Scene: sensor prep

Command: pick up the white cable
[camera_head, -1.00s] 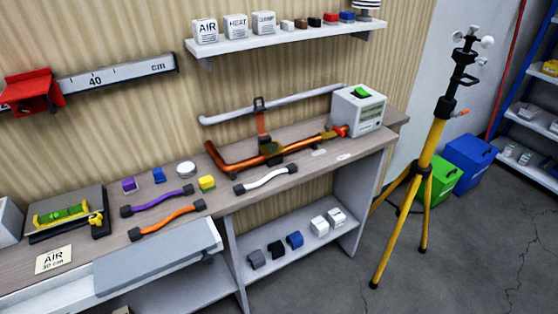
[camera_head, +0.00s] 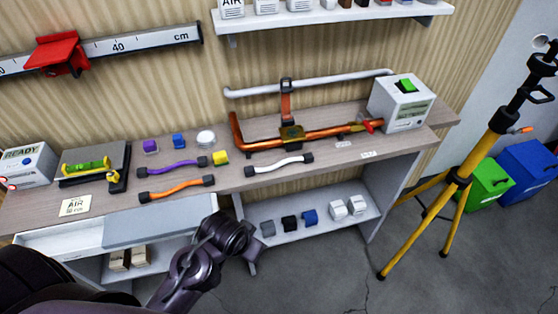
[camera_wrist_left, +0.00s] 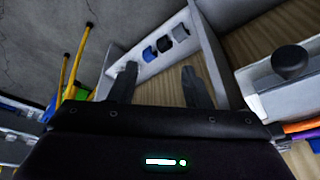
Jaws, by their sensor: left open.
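The white cable (camera_head: 279,165) lies on the wooden bench top, with dark connectors at both ends. It is to the right of the purple cable (camera_head: 172,167) and the orange cable (camera_head: 176,188). My left arm comes in at the bottom of the head view, below the bench's front edge. My left gripper (camera_wrist_left: 156,84) shows in the left wrist view with its two dark fingers apart and nothing between them. It points toward the lower shelf, away from the cable. My right gripper is not in view.
An open drawer (camera_head: 62,240) juts out at the front left. A copper pipe (camera_head: 262,144) and a grey box (camera_head: 392,112) stand behind the cable. Small blocks sit on the lower shelf (camera_head: 310,231). A yellow tripod (camera_head: 451,187) stands at the right.

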